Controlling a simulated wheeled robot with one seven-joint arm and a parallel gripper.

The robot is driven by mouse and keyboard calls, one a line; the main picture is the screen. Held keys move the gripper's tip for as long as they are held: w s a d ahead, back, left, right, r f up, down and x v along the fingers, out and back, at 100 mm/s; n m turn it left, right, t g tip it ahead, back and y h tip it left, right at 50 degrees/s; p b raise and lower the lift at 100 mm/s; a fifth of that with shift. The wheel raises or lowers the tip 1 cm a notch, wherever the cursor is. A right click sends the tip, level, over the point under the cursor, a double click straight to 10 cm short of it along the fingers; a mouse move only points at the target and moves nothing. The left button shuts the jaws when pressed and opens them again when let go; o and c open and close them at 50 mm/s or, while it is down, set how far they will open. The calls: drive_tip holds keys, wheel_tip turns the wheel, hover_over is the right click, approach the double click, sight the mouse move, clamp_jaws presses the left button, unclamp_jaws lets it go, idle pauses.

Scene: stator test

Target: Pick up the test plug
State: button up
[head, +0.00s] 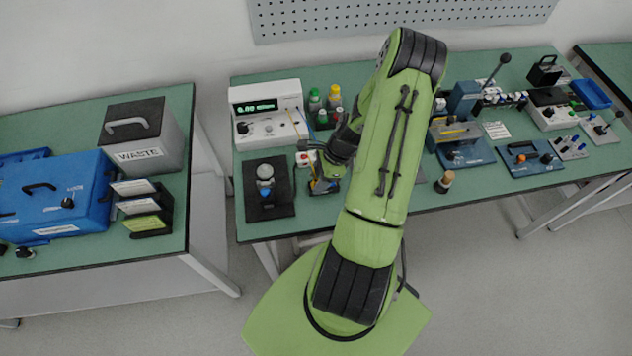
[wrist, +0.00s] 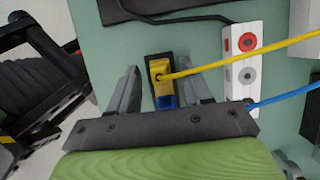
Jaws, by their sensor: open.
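What looks like the test plug (wrist: 159,70) is a yellow block with a yellow cable leaving it to the right. It sits in a dark holder (wrist: 151,62), with a blue piece (wrist: 167,101) just below it in the wrist view. My gripper (wrist: 160,78) is open, one finger on each side of the yellow and blue parts, with gaps showing on both sides. Nothing is held. In the head view my gripper (head: 328,172) is low over the front left of the green bench; the plug is small and partly hidden there.
A white block (wrist: 242,55) with red and grey sockets stands right of the plug; a blue cable runs near it. In the head view, a white meter (head: 268,112) stands behind, a black stand (head: 268,203) is to the left and a small cork-topped item (head: 445,181) to the right.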

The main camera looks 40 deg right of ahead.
sight(318, 179)
clamp_jaws()
drive_tip(key=shift+r, duration=0.1)
wheel_tip(318, 179, up, 10)
drive_tip(key=p, duration=0.1)
idle(0.4)
drive_tip(key=w+d+p, duration=0.1)
drive_tip(key=w+d, duration=0.2)
drive_tip(key=w, duration=0.8)
drive_tip(key=w+d, duration=0.4)
drive_tip(key=w, duration=0.7)
drive_tip(key=shift+w+d+p, duration=0.3)
drive_tip(key=shift+p, duration=0.1)
